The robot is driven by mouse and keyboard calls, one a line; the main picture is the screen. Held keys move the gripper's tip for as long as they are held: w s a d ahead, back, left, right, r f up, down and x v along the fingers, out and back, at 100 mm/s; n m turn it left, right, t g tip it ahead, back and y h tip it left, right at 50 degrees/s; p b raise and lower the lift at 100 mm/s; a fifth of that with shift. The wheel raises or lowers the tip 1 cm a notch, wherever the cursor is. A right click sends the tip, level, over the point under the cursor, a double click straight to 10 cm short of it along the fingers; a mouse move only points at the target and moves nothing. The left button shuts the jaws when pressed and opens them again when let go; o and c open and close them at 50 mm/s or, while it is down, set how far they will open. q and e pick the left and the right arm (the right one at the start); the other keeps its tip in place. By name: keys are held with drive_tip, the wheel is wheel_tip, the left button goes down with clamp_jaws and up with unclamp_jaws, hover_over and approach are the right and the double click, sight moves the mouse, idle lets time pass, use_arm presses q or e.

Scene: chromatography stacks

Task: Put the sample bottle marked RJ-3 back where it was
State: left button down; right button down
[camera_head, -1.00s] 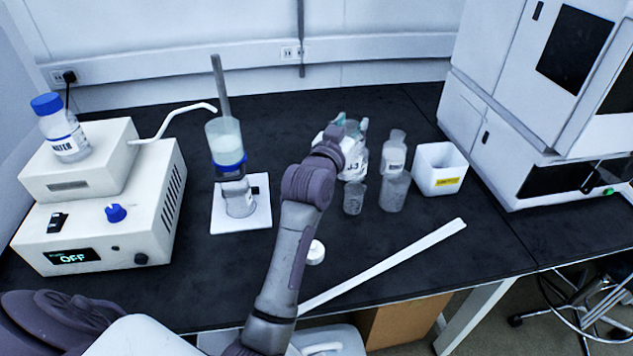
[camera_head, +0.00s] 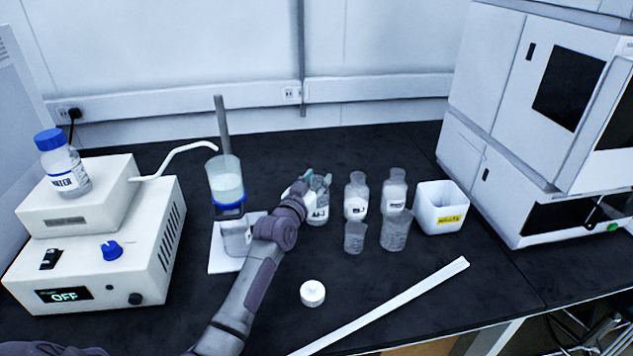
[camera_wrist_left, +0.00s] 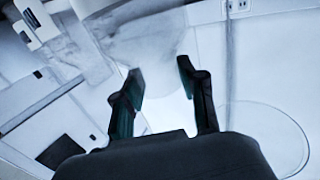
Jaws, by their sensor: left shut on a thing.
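My left gripper (camera_head: 306,183) is shut on a clear bottle (camera_head: 318,212) with a white label. The label is blurred but looks like RJ-3. The bottle looks upright, left of the other bottles. I cannot tell whether its base touches the bench. The left wrist view shows the two dark fingers (camera_wrist_left: 162,88) on either side of the blurred, translucent bottle (camera_wrist_left: 150,45). A similar labelled bottle (camera_head: 356,190) stands just right of it, and another (camera_head: 396,188) stands further right. My right gripper is out of view.
Two small beakers (camera_head: 355,238) (camera_head: 395,232) stand before the bottles. A white cap (camera_head: 312,293) and a long white strip (camera_head: 390,306) lie in front.

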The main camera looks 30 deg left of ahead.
use_arm(q)
drive_tip(key=shift+f, duration=0.15)
drive_tip(key=c, duration=0.7)
unclamp_jaws()
drive_tip(key=shift+o, duration=0.2)
drive_tip(key=s, duration=1.2)
drive_tip(key=shift+d, duration=0.35)
